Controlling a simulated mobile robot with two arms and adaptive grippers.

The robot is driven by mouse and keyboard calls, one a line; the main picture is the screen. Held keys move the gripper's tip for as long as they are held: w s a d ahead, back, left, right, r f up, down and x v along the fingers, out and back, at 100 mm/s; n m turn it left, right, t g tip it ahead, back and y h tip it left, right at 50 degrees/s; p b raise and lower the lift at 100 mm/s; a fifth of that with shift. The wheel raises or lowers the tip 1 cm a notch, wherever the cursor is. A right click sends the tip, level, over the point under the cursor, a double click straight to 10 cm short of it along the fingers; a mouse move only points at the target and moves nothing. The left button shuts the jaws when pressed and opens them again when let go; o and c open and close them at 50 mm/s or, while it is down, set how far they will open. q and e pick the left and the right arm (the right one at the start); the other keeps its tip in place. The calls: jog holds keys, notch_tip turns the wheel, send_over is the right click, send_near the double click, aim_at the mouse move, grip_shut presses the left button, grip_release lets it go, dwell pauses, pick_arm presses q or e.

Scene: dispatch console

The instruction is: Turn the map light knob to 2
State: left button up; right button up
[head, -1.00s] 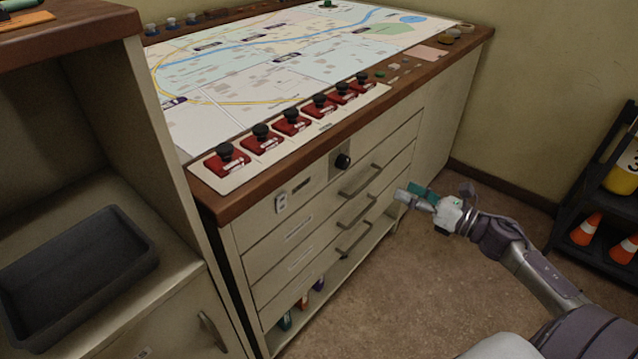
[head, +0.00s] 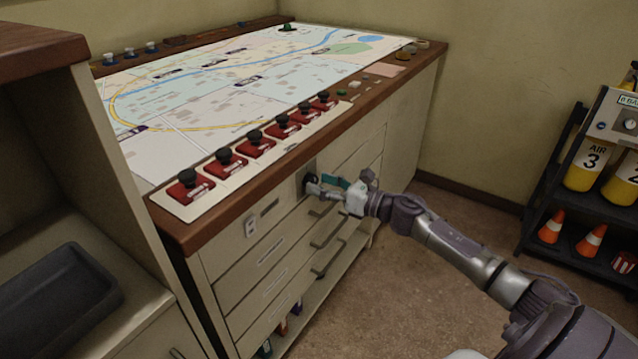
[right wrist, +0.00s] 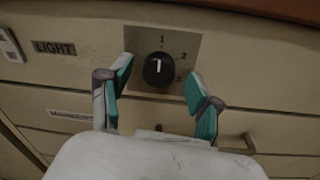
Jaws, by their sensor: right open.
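The map light knob (right wrist: 158,69) is a round black dial on a grey plate (right wrist: 190,42) in the cabinet's upper front panel. Its white pointer points up at the mark 1. The mark 2 is to its upper right, with another mark below that. A "LIGHT" label (right wrist: 54,47) is left of the plate. My right gripper (right wrist: 158,78) is open, its two teal-padded fingers on either side of the knob with visible gaps in that view. In the head view the right gripper (head: 320,187) is at the knob and partly hides it. My left gripper is not in view.
Drawer handles (head: 326,233) stick out below the knob. The wooden table edge (head: 280,170) overhangs above, with several red switches (head: 256,144) on top. A black rack (head: 560,200) with cones and yellow cylinders stands at right. The floor between is clear.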

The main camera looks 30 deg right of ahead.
jog(key=shift+w+a, duration=0.2)
jog(key=shift+w, duration=0.2)
jog(key=c, duration=1.1)
jog(key=shift+c, duration=0.2)
